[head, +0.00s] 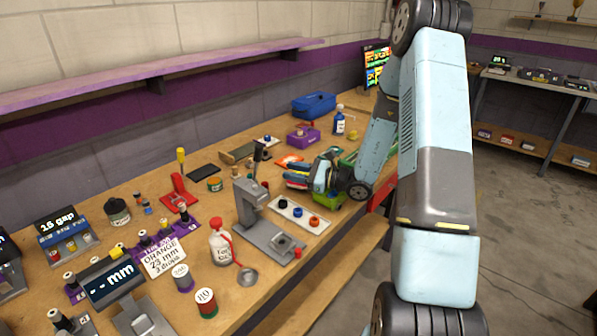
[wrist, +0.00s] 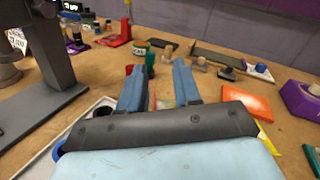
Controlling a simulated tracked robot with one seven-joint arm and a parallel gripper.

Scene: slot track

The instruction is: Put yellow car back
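No yellow car can be clearly made out in either view. A small yellow thing (head: 353,135) lies far back on the bench, too small to identify. My gripper (wrist: 158,72) reaches low over the workbench (head: 140,190), with its two blue fingers apart. It also shows in the head view (head: 296,176), left of my arm. A small patch of red shows between the fingers near their base, but I cannot tell what it is. No car shows between the fingertips. My gripper and arm hide part of the bench.
A grey press (head: 262,222) stands left of my gripper. A white strip (head: 297,214) with coloured knobs lies in front of it. An orange card (wrist: 246,101) and a purple block (wrist: 300,102) lie to the right. A blue bin (head: 313,105) stands at the back.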

